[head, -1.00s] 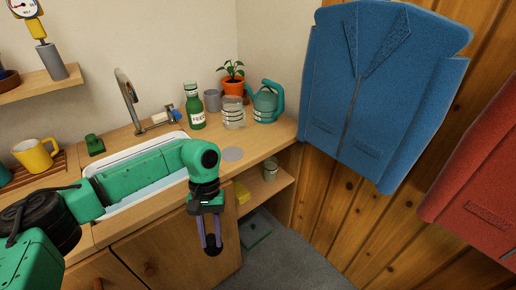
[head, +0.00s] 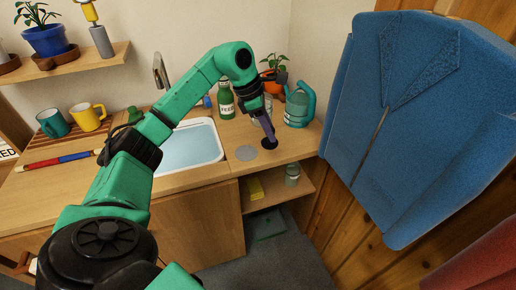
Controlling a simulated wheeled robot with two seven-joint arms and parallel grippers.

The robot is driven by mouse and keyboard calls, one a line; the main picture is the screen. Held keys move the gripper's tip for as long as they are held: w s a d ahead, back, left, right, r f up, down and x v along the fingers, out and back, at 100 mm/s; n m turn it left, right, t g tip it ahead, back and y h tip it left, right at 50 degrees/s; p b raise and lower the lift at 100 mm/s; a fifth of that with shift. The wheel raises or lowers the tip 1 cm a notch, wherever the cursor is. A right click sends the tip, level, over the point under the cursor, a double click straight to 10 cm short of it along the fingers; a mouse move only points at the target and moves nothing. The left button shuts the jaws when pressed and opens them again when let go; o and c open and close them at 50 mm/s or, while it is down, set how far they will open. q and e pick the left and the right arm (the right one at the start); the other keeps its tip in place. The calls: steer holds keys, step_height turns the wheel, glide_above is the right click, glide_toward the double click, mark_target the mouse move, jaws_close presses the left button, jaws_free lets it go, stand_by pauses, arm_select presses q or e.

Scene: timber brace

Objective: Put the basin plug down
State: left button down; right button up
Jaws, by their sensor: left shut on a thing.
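The basin plug (head: 269,144) is a small black piece at the tips of my left gripper (head: 267,132). The gripper's purple fingers point down and are shut on the plug. The fingers cover part of the plug. My right gripper is not in view.
The water-filled basin (head: 190,148) lies left of the grey disc. A green bottle (head: 225,103), a glass jar partly hidden by my gripper, and a teal watering can (head: 299,107) stand behind. A blue jacket (head: 400,120) hangs at right.

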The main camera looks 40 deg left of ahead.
arm_select(q)
steer(key=w+a+r+n+t+y+p, duration=0.15)
steer(key=a+r+n+y, duration=0.35)
steer(key=a+r+n, duration=0.65)
steer(key=f, duration=0.7)
steer(key=d+f+n, duration=0.1)
steer(key=f, duration=0.6)
steer(key=f+n, duration=0.1)
steer(key=f, duration=0.6)
steer(key=shift+s+d+f+b, duration=0.2)
steer(key=shift+d+f+b, duration=0.1)
steer(key=shift+f+b, duration=0.1)
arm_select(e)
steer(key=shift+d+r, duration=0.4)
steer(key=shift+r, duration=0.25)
arm_select(q)
steer(key=c, duration=0.6)
jaws_free()
steer(key=shift+c, duration=0.2)
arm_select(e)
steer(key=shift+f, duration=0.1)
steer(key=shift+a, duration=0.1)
